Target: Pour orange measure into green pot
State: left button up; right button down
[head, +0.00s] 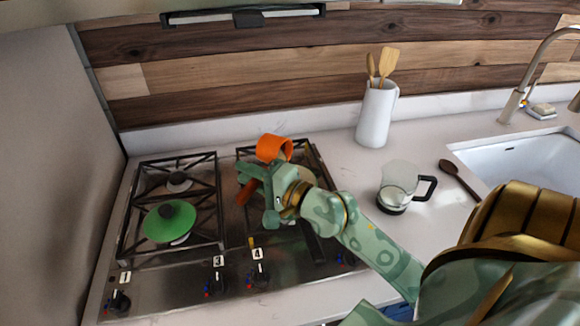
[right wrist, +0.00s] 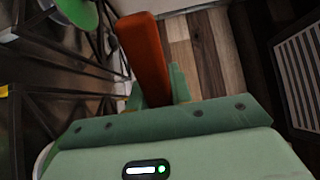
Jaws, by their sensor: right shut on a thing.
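The orange measure (head: 271,147) is held above the right-hand burners of the hob. Its cup looks tipped on its side, and I cannot see any contents. My right gripper (head: 249,186) is shut on its handle; the handle (right wrist: 146,52) runs between the fingers in the right wrist view. The green pot (head: 170,221) sits on the front left burner and shows as a round green top with a dark spot in the middle. A part of it shows at the top of the right wrist view (right wrist: 78,11). The measure is to the right of the pot, apart from it. My left gripper is out of view.
The hob (head: 146,263) has black grates and knobs along its front. A glass jug with a black handle (head: 425,188) and a dark wooden spoon (head: 460,178) lie to the right, near the sink (head: 520,162). A white utensil jar (head: 376,116) stands behind. A wall bounds the left.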

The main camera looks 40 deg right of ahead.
jog(key=shift+s+r+b, duration=0.1)
jog(key=shift+r+b, duration=0.25)
jog(key=shift+b, duration=0.15)
jog(key=shift+r+t, duration=0.1)
jog(key=shift+t, duration=0.2)
jog(key=shift+r+b, duration=0.15)
jog(key=shift+b, duration=0.3)
jog(key=shift+s+d+r+t, duration=0.1)
jog(key=shift+t, duration=0.2)
jog(key=shift+s+r+t+y+b, duration=0.2)
jog(key=shift+r+t+y+b, duration=0.15)
jog(key=shift+r+b, duration=0.4)
